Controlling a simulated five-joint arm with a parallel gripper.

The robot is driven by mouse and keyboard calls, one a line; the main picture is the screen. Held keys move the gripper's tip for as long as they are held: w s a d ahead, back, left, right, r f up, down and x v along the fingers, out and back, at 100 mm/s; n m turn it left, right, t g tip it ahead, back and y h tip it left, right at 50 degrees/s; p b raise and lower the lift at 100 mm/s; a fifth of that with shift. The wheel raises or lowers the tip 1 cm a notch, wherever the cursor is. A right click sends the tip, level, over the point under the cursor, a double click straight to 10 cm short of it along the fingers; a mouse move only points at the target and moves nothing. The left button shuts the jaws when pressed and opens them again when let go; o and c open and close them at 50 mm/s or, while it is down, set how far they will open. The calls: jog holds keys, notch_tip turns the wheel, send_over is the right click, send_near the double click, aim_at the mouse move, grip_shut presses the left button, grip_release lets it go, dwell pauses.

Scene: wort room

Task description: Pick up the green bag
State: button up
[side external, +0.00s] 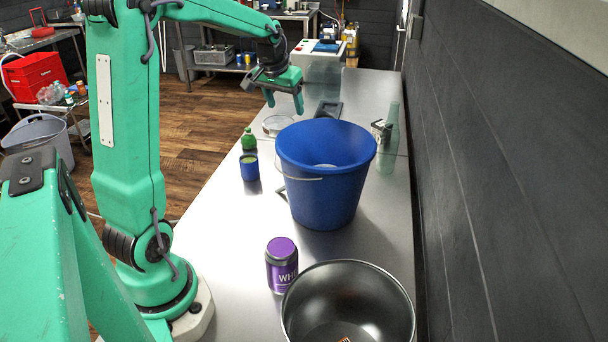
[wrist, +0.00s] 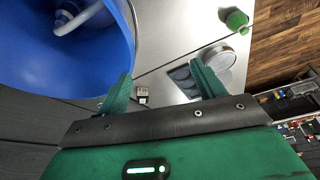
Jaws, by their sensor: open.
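A small green object with a narrowed top, which I take for the green bag (side external: 248,140), stands near the left edge of the steel table in the side view. It also shows at the top right of the wrist view (wrist: 235,19). My gripper (side external: 284,101) hangs above the far part of the table, beyond and to the right of the green bag, and apart from it. Its two fingers (wrist: 160,78) are spread in the wrist view, with nothing between them.
A big blue bucket (side external: 323,170) stands mid-table. A blue can (side external: 250,168), round dish (side external: 277,125) and dark flat item (side external: 328,109) are around it. Glass bottles (side external: 389,140) stand by the right wall. A purple jar (side external: 282,266) and steel pot (side external: 350,300) are in front.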

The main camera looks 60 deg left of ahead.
jog(key=a+f+n, duration=0.2)
jog(key=a+f, duration=0.5)
jog(key=a, duration=0.6)
jog(key=n+g, duration=0.1)
send_over(248, 134)
jog(key=f, duration=0.5)
jog(key=s+d+f, duration=0.1)
jog(key=f, duration=0.2)
jog(key=shift+x, duration=1.25)
jog(key=shift+a, duration=0.1)
jog(key=shift+x, duration=2.55)
jog(key=shift+s+a, duration=0.1)
jog(key=shift+a, duration=0.1)
jog(key=c, duration=1)
